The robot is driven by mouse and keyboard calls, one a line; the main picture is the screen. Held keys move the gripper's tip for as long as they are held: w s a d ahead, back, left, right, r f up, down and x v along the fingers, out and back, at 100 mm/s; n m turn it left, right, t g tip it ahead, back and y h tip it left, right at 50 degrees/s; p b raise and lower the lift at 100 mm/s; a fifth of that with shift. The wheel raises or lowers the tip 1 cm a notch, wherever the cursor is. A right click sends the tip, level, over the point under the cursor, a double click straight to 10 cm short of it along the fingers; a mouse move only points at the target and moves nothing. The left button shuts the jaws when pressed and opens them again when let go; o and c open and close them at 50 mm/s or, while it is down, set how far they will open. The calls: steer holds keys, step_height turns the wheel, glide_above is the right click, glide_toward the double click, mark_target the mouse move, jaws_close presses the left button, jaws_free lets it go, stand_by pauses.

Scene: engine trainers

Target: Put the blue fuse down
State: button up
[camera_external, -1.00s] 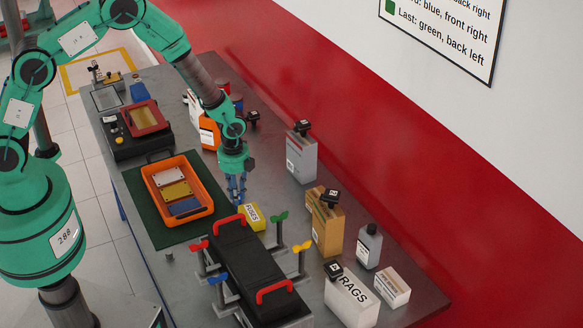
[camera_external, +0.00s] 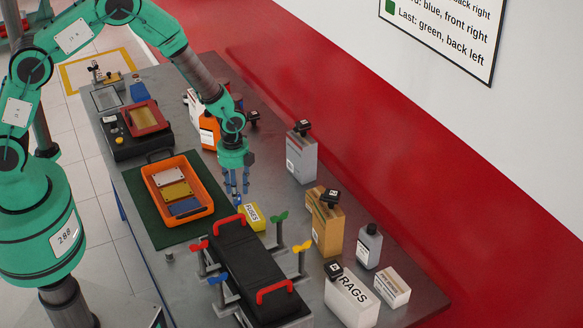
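My gripper (camera_external: 237,191) points down just behind the yellow fuse box (camera_external: 252,216), above the grey bench. Its thin bluish fingers are small in the picture. I cannot tell whether they are open or shut, or whether a blue fuse is between them. No blue fuse can be made out for certain anywhere. The fuse box, labelled FUSES, stands between the orange tray (camera_external: 151,191) and the black engine block (camera_external: 243,262) with red handles.
The tray holds white, yellow and blue plates on a green mat (camera_external: 146,215). Coloured wing-shaped knobs on posts surround the engine block, the green one (camera_external: 279,217) near my gripper.

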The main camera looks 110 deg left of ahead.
step_height(320, 180, up, 10)
steer(key=shift+p, duration=0.3)
stand_by(0.7)
steer(key=s+d+r+n+t, duration=0.1)
steer(key=d+r+n, duration=0.1)
steer(key=d+r, duration=1.05)
steer(key=s+d+r+n+t, duration=0.1)
steer(key=s+d+r+n, duration=0.1)
steer(key=d+r, duration=1.1)
steer(key=s+d+r+n+t, duration=0.1)
steer(key=s+d+r+n, duration=0.1)
steer(key=s+d+r, duration=0.5)
steer(key=s+d+r+n+t, duration=0.2)
steer(key=s+d+r, duration=0.5)
steer(key=s, duration=0.7)
steer(key=shift+d+r+n+t, duration=0.3)
steer(key=shift+d+r+n, duration=0.15)
steer(key=shift+d, duration=0.2)
